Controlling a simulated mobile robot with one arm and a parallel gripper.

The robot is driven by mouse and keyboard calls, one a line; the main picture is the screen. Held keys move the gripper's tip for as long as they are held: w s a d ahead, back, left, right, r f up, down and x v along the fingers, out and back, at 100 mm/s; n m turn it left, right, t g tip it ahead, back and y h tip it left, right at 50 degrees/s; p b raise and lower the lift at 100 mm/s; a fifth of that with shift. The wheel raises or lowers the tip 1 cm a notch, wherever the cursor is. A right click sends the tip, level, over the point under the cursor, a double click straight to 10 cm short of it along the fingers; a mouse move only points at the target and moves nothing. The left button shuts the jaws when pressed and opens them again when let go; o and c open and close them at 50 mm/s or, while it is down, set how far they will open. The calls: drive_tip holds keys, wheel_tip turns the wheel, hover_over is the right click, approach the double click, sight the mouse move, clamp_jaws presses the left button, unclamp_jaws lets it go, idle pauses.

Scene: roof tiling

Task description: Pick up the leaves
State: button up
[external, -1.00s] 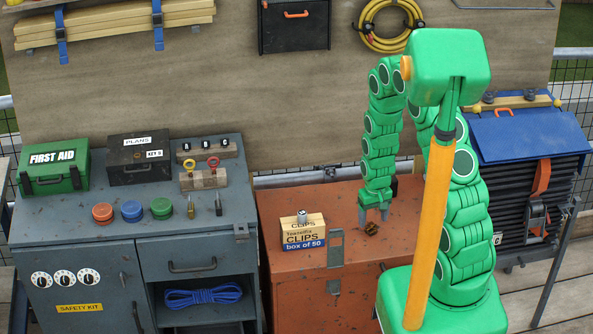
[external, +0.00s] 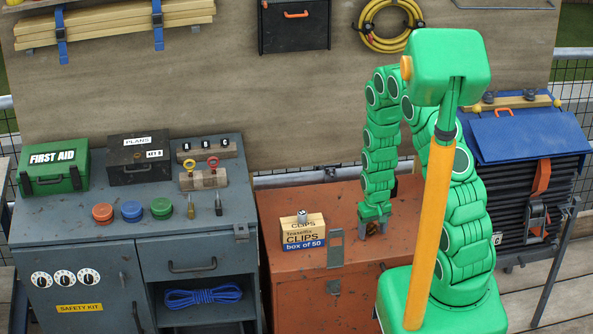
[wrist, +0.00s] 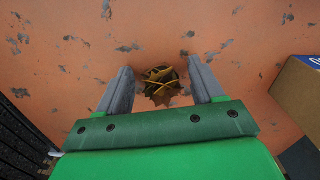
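The leaves (wrist: 161,86) are a small brown and yellow clump on top of the orange cabinet. In the wrist view they lie between the two grey fingers of my gripper (wrist: 159,85), with a gap on each side. In the external view my gripper (external: 373,226) points down at the cabinet top, its fingers on either side of the leaves (external: 372,229), which are partly hidden there. My gripper is open and holds nothing.
The orange cabinet (external: 283,200) has a box of clips (external: 303,235) standing left of my gripper; the box also shows at the wrist view's right edge (wrist: 299,88). A grey cabinet (external: 75,220) stands further left. A black case with a blue lid (external: 515,133) is at right.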

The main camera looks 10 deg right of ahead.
drive_tip(key=c, duration=0.9)
drive_tip(key=shift+r, duration=0.1)
